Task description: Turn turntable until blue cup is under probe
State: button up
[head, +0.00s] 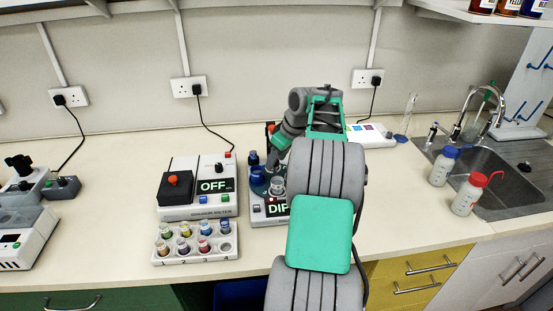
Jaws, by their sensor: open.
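A white device labelled "DIP" (278,209) stands at the middle of the bench, partly hidden behind my arm. On it is a dark turntable (258,190) carrying small cups. A blue cup (257,175) is on its left side and a pale grey-white cup (277,185) is near its front. A darker blue item (253,158) shows behind the blue cup. My gripper (273,163) points down over the back of the turntable, behind the cups. It is open, but its fingertips are small and partly hidden. I cannot make out the probe clearly.
A colorimeter-like box reading "OFF" (200,198) stands close on the left. A white rack (195,249) with colour-capped vials is in front of it. Wash bottles (466,197) and a sink (500,185) are at the right.

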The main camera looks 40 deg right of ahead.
jog(key=shift+c, duration=0.5)
grip_shut()
jog(key=shift+r, duration=0.1)
dwell(0.8)
